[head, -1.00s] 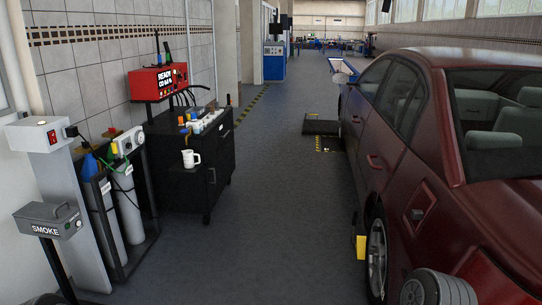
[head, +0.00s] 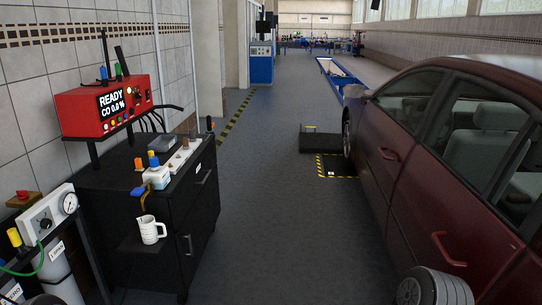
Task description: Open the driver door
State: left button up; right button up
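A dark red car (head: 460,237) stands on the right in the head view, seen along its left side and facing away from me. Its front side door, the driver door (head: 390,135), looks shut, with a red handle (head: 388,153) near its rear edge. The rear door's handle (head: 449,250) is nearer to me at the lower right. Neither of my grippers shows in the head view.
A black cabinet (head: 204,215) with a white jug (head: 150,230) and a red analyser (head: 108,104) stands on the left. Gas bottles (head: 57,272) are at lower left. The floor aisle (head: 270,210) between cabinet and car is clear. A dark block (head: 309,142) lies ahead by the front wheel.

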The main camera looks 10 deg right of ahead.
aim_at(384, 145)
jog(key=i+z, duration=0.2)
jog(key=i, duration=0.3)
jog(key=i+z, duration=0.25)
jog(key=i, duration=0.2)
jog(key=i+j+z, duration=0.2)
jog(key=i, duration=0.3)
jog(key=i+j+z, duration=0.25)
jog(key=i, duration=0.2)
jog(key=i+z, duration=0.45)
jog(key=i+j+z, duration=0.2)
jog(key=z, duration=0.25)
jog(key=i+j+z, duration=0.35)
jog(key=z, duration=0.15)
jog(key=i+j+z, duration=0.25)
jog(key=j+z, duration=0.2)
